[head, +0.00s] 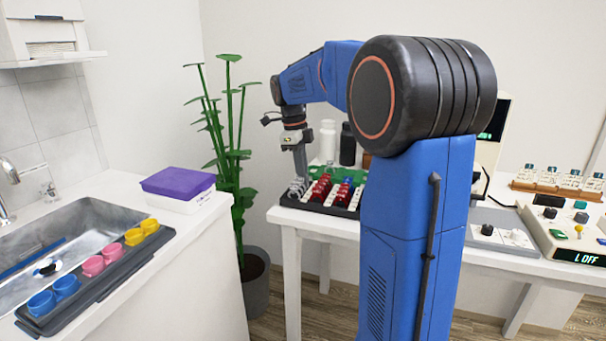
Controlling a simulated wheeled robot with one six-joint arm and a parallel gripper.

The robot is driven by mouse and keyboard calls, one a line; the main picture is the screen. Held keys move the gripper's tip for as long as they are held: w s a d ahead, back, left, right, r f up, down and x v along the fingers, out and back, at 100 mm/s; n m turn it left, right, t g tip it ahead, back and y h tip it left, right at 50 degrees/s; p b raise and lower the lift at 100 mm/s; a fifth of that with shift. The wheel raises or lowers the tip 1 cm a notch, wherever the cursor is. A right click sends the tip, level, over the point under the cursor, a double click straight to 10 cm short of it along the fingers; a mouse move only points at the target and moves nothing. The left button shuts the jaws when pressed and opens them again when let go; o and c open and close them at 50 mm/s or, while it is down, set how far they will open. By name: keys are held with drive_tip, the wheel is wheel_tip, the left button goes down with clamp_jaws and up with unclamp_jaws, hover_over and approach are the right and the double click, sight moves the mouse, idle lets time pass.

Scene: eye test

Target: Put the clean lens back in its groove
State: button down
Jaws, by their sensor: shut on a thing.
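A dark lens tray (347,212) stands on the left part of the white table. It holds rows of small pieces: red ones, white ones, a blue one and grey ones at its left end. My gripper (300,174) points down over the left end of this tray. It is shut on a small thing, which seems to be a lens. At this size I cannot make out the held lens or whether it touches the tray. I cannot tell which groove is empty. My own arm hides the table right of the tray.
A white bottle (327,141) and a black bottle (347,145) stand behind the tray. At right are a device with a lit display (586,257) and a wooden rack (560,186). At left, a sink (90,222) and a grey holder with coloured cups (103,284).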

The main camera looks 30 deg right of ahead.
drive_tip(key=c, duration=1.9)
unclamp_jaws()
drive_tip(key=shift+o, duration=0.2)
drive_tip(key=shift+r, duration=0.1)
wheel_tip(320, 180, up, 17)
drive_tip(key=w+a, duration=0.2)
drive_tip(key=shift+s, duration=0.1)
drive_tip(key=s+a+f+n+t, duration=0.2)
drive_tip(key=s+a+f+n, duration=0.25)
drive_tip(key=s+n, duration=0.3)
drive_tip(key=s+a+f+n+t, duration=0.1)
drive_tip(key=s+a+f+n, duration=0.35)
drive_tip(key=s+n, duration=0.35)
drive_tip(key=s+a+f+n+t+y, duration=0.1)
drive_tip(key=s+a+f+n+t, duration=0.2)
drive_tip(key=s+f+n, duration=0.9)
drive_tip(key=s+a+f, duration=0.1)
drive_tip(key=s+f, duration=0.3)
drive_tip(key=f, duration=0.2)
drive_tip(key=shift+s+a+f+n, duration=0.25)
drive_tip(key=shift+a+n, duration=0.1)
drive_tip(key=shift+a, duration=0.05)
